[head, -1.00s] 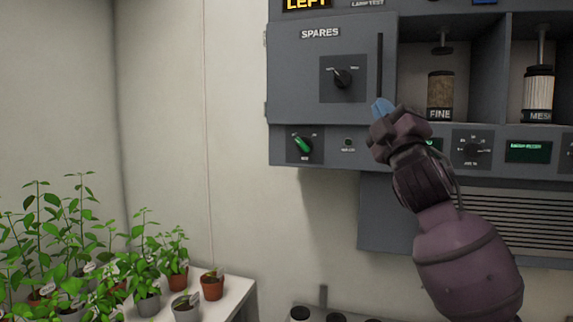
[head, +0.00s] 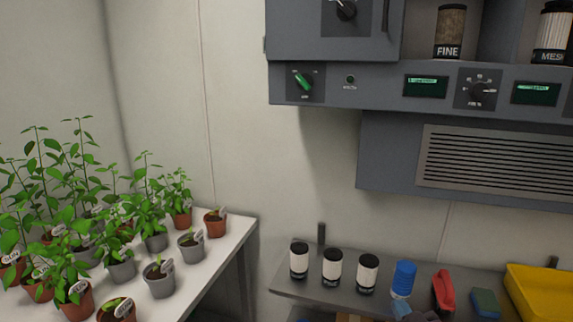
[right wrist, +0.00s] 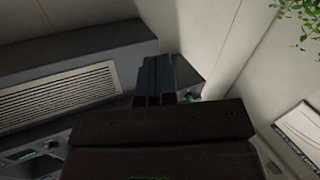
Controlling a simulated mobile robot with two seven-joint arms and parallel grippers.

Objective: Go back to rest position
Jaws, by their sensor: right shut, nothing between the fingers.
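My right gripper shows in the right wrist view (right wrist: 157,78), its two dark fingers together with nothing between them. The rest of the right arm is out of that picture. My left gripper is not in view.
The grey wall unit (head: 320,95) with knobs, displays and a vent grille (head: 490,165) is at upper right. The shelf holds black-and-white canisters (head: 332,268), a blue bottle (head: 403,278), a red item (head: 443,290) and a yellow bin (head: 540,290). Potted plants crowd the white table (head: 225,255) at left.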

